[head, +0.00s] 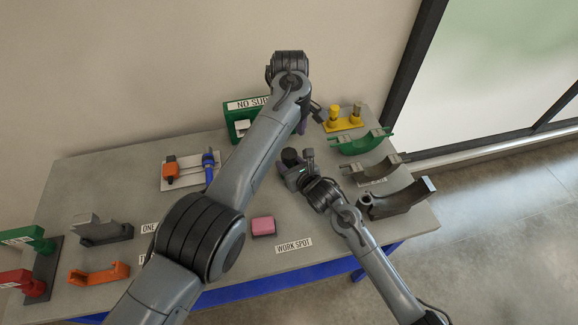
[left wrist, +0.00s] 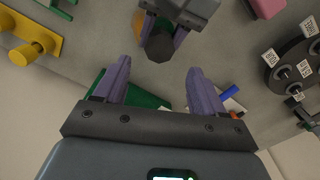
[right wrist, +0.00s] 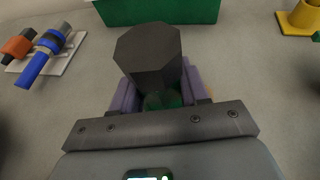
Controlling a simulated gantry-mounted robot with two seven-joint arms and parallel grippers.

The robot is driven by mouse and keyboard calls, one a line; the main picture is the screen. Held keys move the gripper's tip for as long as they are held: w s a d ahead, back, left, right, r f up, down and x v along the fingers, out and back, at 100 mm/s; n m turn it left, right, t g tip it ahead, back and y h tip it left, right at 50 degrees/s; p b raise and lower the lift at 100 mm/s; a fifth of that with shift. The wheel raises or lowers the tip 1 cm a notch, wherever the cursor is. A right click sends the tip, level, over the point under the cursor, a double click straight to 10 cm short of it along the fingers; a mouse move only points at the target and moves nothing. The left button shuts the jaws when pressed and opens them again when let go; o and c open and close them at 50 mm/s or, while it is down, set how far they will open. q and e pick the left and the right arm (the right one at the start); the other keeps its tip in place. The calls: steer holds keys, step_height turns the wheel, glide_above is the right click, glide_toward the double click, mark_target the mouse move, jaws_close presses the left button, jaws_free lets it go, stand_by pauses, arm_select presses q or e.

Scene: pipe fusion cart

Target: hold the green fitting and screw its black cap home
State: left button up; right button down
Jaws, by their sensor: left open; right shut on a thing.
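The black cap (right wrist: 148,52) sits on top of the green fitting (right wrist: 162,100) in the right wrist view. How far it is screwed on cannot be told. My right gripper (right wrist: 155,92) is shut on the green fitting, with a purple finger on each side. The cap also shows in the head view (head: 289,156) and in the left wrist view (left wrist: 159,46). My left gripper (left wrist: 158,78) is open and empty, with its purple fingers spread. It is apart from the cap, which lies beyond its fingertips. In the head view its arm mostly hides it.
A green box with a "NO SUP…" sign (head: 240,106) stands at the back. Yellow posts (head: 342,120) and curved saddles (head: 395,198) lie to the right. A white plate with orange and blue parts (head: 184,182) is left, and a pink block (head: 263,226) is in front.

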mark_target(289, 153)
arm_select(q)
steer(key=shift+d+r, duration=0.55)
steer(key=shift+r, duration=0.1)
steer(key=shift+a, duration=0.1)
steer(key=shift+a+f, duration=0.1)
steer(key=shift+a, duration=0.05)
steer(key=shift+a+f+m, duration=0.3)
steer(key=shift+a+f, duration=0.05)
steer(key=shift+f, duration=0.2)
steer(key=shift+f, duration=0.1)
steer(key=shift+f, duration=3.9)
